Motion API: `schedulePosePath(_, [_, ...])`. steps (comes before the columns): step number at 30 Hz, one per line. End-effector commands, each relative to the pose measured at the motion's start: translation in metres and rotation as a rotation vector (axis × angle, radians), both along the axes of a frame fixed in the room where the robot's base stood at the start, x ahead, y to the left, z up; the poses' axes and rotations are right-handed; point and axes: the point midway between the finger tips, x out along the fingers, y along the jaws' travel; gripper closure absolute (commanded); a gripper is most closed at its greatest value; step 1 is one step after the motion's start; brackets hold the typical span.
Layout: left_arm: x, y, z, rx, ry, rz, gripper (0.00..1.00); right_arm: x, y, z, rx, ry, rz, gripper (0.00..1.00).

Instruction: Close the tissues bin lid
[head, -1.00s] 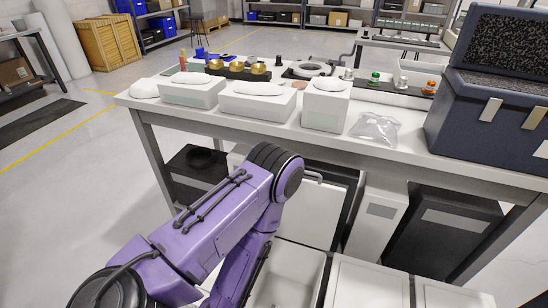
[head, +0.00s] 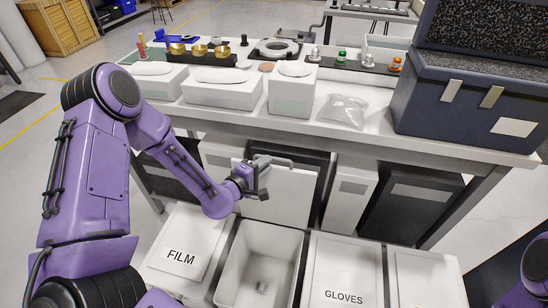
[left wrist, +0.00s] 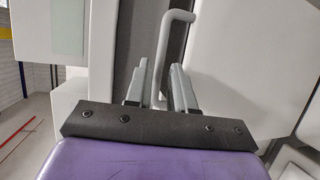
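The tissues bin is presumably the open white bin (head: 258,262), standing between the FILM and GLOVES bins in the head view; its own label does not show. Its white lid (head: 288,197) stands upright behind the opening, with a grey bar handle (head: 277,161) at its top. A small grey item lies on the bin floor. My left gripper (head: 264,172) is at the handle's left part. In the left wrist view, its two fingers (left wrist: 160,88) are apart, with the handle (left wrist: 163,50) running up between them. My right gripper is out of view.
The closed FILM bin (head: 182,257) is on the left and the closed GLOVES bin (head: 345,270) on the right. A workbench (head: 385,138) overhangs behind the lid, carrying white boxes and a dark case (head: 470,100). Dark and white containers stand beneath it.

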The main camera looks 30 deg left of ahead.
Motion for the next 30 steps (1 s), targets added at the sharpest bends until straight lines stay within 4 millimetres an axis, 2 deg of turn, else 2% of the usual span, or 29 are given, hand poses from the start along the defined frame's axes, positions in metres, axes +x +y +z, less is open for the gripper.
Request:
schedulePosePath(3, [0.024, -0.004, -0.005, 0.003, 0.001, -0.001, 0.77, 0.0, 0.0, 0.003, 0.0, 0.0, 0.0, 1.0])
schedulePosePath(9, [0.046, -0.007, -0.009, 0.002, 0.003, -0.002, 0.77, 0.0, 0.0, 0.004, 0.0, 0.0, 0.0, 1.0])
schedulePosePath(17, [0.049, -0.008, -0.01, 0.001, 0.003, -0.001, 0.77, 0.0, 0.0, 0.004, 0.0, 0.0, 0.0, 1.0])
schedulePosePath(19, [0.049, -0.008, -0.01, 0.001, 0.003, -0.001, 0.96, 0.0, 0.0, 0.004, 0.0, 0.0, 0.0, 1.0])
schedulePosePath(20, [0.049, -0.008, -0.01, 0.001, 0.003, -0.001, 1.0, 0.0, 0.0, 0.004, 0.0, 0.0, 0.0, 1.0])
schedulePosePath(26, [0.049, -0.009, -0.011, 0.003, 0.0, -0.003, 1.0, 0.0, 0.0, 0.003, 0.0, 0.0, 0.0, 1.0])
schedulePosePath(30, [0.052, -0.018, -0.015, 0.008, -0.017, -0.016, 1.0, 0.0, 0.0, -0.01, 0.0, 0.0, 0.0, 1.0])
